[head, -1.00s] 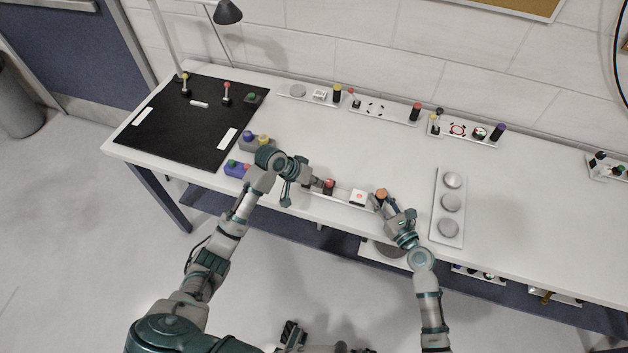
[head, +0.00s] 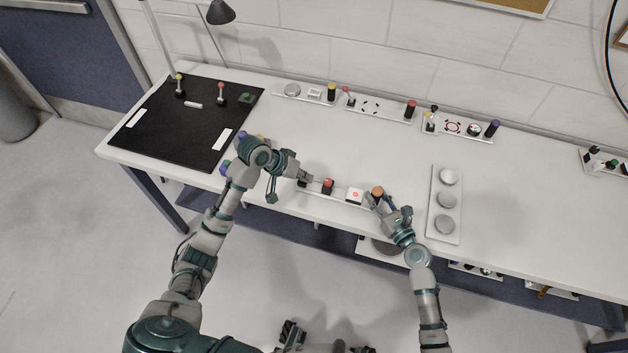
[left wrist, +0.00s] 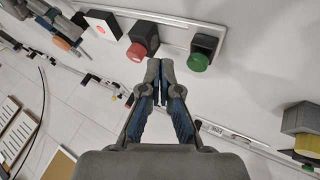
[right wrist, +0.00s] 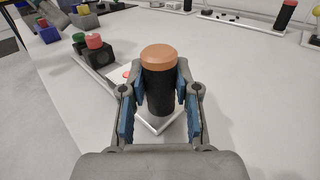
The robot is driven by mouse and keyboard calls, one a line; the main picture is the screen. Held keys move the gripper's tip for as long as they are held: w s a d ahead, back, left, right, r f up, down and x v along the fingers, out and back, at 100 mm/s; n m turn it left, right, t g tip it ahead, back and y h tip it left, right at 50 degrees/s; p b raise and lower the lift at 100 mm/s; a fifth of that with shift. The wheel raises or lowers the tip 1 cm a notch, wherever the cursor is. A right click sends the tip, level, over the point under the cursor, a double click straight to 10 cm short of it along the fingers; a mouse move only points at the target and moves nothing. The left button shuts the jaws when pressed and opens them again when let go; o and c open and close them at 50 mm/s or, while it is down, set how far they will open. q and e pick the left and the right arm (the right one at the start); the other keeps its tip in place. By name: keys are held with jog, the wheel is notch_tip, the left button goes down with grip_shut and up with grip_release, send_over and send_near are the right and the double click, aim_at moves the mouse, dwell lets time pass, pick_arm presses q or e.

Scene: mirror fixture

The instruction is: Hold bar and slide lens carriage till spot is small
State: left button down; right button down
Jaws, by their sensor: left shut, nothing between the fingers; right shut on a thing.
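The bar (right wrist: 157,125) lies along the table's front edge. A black post with an orange top (head: 377,191) stands at its right end. My right gripper (right wrist: 160,88) is shut around this post. A white box with a red spot (head: 354,195) sits left of the post; it also shows in the left wrist view (left wrist: 100,25). A dark block with a red knob (head: 328,186) is further left, and a green-knobbed block (left wrist: 202,52) is beyond it. My left gripper (left wrist: 160,72) is shut and empty, just beside the red and green knobs. Which block carries the lens I cannot tell.
A black mat (head: 165,135) with small posts covers the table's left end. Several fixture strips (head: 380,106) line the back. A plate with round discs (head: 433,222) lies right of my right gripper. The middle of the table (head: 330,140) is clear.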

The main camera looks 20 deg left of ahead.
pick_arm(q)
jog(key=v, duration=0.4)
jog(key=n+y, duration=0.2)
jog(key=y, duration=0.9)
send_near(333, 187)
jog(key=x, duration=0.4)
jog(key=d+x, duration=0.1)
jog(key=x, duration=0.1)
jog(key=shift+w+a+f, duration=0.1)
jog(key=shift+a+f, duration=0.1)
jog(key=shift+f, duration=0.35)
jog(key=shift+a+y, duration=0.3)
jog(key=shift+a, duration=0.15)
jog(key=shift+a+n, duration=0.15)
jog(key=shift+n, duration=0.15)
